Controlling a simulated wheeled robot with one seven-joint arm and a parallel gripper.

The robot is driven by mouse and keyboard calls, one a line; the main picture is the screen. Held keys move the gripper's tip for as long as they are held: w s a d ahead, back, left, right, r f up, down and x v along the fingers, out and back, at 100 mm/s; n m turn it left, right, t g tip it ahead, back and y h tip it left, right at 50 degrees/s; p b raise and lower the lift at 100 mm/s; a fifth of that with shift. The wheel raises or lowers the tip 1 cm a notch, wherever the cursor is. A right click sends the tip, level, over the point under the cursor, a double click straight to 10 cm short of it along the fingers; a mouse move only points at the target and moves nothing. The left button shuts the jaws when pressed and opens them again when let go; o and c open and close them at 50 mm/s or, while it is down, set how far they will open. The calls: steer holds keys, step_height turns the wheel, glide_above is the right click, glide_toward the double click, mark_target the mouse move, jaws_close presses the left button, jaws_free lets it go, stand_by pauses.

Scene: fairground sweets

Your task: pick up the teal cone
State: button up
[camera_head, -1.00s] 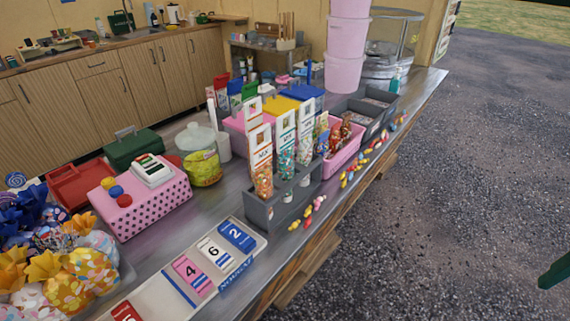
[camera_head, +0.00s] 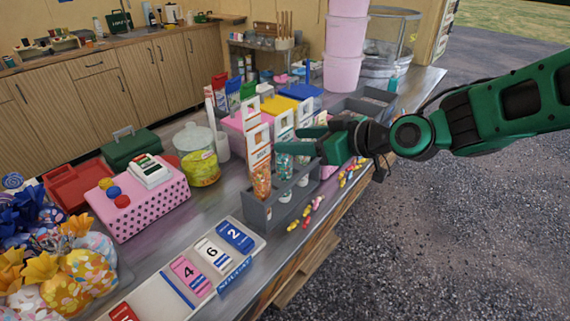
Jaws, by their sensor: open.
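The teal cone (camera_head: 284,165), a clear bag of teal sweets with a tall white and red card, stands upright in the grey rack (camera_head: 262,217) on the counter. An orange cone (camera_head: 261,182) stands in front of it. A third cone behind it is mostly hidden by my gripper. My gripper (camera_head: 287,140) reaches in from the right with its green fingers apart. In the picture the fingers overlap the upper part of the teal cone, at card height. I cannot tell whether they touch it. Nothing is seen held.
Loose wrapped sweets (camera_head: 306,212) lie on the counter right of the rack. A number board (camera_head: 252,247) lies in front. A lidded jar (camera_head: 201,165) and a pink dotted box (camera_head: 140,212) stand left. Pink buckets (camera_head: 342,73) are stacked behind.

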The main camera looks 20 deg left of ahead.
steer(key=shift+x, duration=1.25)
steer(key=shift+r+x, duration=0.2)
steer(key=shift+x, duration=2.45)
steer(key=shift+c, duration=0.7)
steer(key=c, duration=0.9)
